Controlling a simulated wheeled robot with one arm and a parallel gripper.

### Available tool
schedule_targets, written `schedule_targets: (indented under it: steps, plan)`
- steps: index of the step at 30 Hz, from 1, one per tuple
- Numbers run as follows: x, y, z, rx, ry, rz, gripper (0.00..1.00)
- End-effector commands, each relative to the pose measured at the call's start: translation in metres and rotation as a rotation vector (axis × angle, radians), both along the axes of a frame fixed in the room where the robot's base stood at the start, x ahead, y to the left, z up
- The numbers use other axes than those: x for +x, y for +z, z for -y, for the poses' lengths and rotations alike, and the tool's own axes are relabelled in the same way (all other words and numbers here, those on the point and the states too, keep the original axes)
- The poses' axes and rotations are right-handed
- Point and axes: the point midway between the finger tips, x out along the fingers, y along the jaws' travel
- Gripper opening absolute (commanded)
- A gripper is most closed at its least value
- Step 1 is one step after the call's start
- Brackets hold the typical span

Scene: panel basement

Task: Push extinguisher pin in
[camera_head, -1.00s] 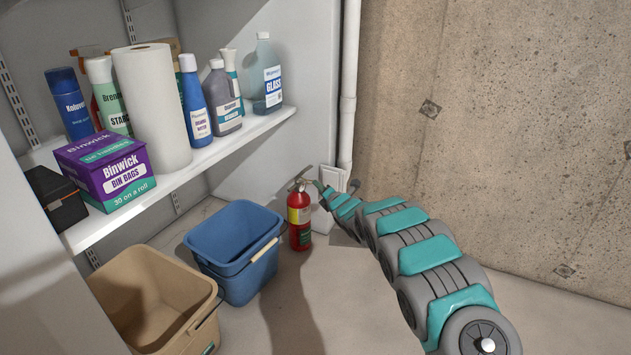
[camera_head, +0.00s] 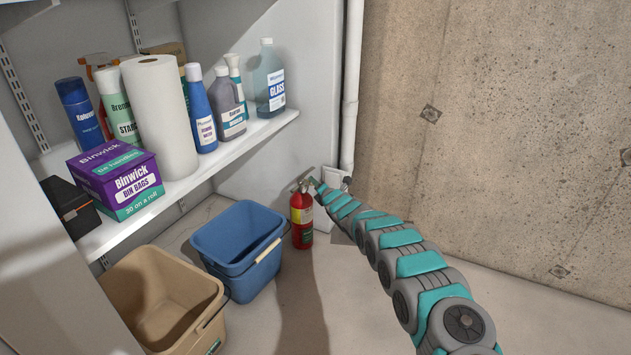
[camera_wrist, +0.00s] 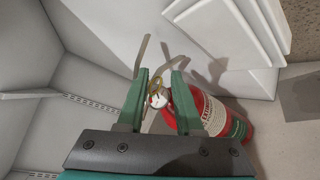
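The red fire extinguisher (camera_head: 302,222) stands upright on the floor in the corner, right of the blue bucket. In the wrist view its red body (camera_wrist: 208,118) with a white label lies to the right, beyond my fingers. My gripper (camera_wrist: 160,80) is open, with one green finger on each side of the extinguisher's head. A brass-coloured ring (camera_wrist: 154,86) and a small white round gauge (camera_wrist: 157,101) show between the fingers. I cannot tell whether a finger touches them. The pin's shaft is not clear. In the head view my gripper (camera_head: 312,184) is small beside the extinguisher's top.
A blue bucket (camera_head: 226,238) stands close left of the extinguisher, and a tan bucket (camera_head: 150,290) is nearer. A white shelf (camera_head: 200,167) with bottles and a bin-bag box is above them. A white pipe (camera_head: 351,90) and concrete wall (camera_head: 500,130) are behind. Floor in front is clear.

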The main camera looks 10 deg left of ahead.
Motion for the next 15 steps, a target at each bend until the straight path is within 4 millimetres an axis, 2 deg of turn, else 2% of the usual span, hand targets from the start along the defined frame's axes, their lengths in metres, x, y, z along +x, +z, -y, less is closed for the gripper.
schedule_targets:
  steps: [15]
  plan:
    - [0.0077,-0.0023,-0.0023,-0.003,-0.004,0.001,0.35]
